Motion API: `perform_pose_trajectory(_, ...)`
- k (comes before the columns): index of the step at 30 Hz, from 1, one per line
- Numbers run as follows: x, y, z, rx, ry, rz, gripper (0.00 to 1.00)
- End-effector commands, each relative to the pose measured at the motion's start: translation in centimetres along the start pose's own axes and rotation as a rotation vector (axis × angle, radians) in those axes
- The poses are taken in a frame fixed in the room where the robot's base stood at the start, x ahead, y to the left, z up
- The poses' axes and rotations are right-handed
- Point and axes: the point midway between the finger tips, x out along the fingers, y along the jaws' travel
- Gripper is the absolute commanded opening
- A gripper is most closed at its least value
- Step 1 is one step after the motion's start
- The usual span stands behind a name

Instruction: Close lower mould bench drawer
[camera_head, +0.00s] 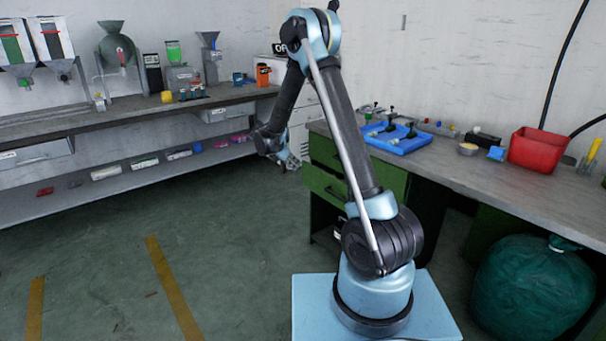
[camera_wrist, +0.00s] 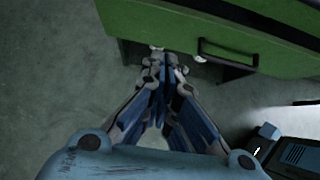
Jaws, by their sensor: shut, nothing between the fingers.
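The green drawer unit stands under the right-hand bench in the head view. Its upper drawer (camera_head: 324,152) is above the lower drawer (camera_head: 323,184). The lower front seems to stand a little further out, but my arm hides part of it and the exact gap cannot be told. In the wrist view a green drawer front (camera_wrist: 150,25) with a black bar handle (camera_wrist: 228,54) fills the top. My gripper (camera_head: 288,161) is shut and empty, just left of the drawer fronts. Its fingertips (camera_wrist: 163,54) are close to the green front, left of the handle; contact cannot be told.
The bench (camera_head: 460,168) carries a blue tray (camera_head: 397,139) and a red bin (camera_head: 537,149). A green sack (camera_head: 530,290) stands on the floor at right. A long shelf bench (camera_head: 130,113) runs along the left wall. The floor (camera_head: 230,240) left of the drawers is clear.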

Motion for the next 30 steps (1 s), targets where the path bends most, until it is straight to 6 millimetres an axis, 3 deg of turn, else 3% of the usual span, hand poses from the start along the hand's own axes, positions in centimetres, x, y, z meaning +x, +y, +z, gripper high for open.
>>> perform_pose_trajectory(8, 1.6, 0.5, 0.0, 0.012, -0.046, -0.002, 0.0)
perform_pose_trajectory(24, 10.9, 0.2, 0.6, 0.015, -0.044, -0.004, 0.0)
perform_pose_trajectory(30, 12.4, 0.2, 2.7, 0.014, -0.043, -0.004, 0.0)
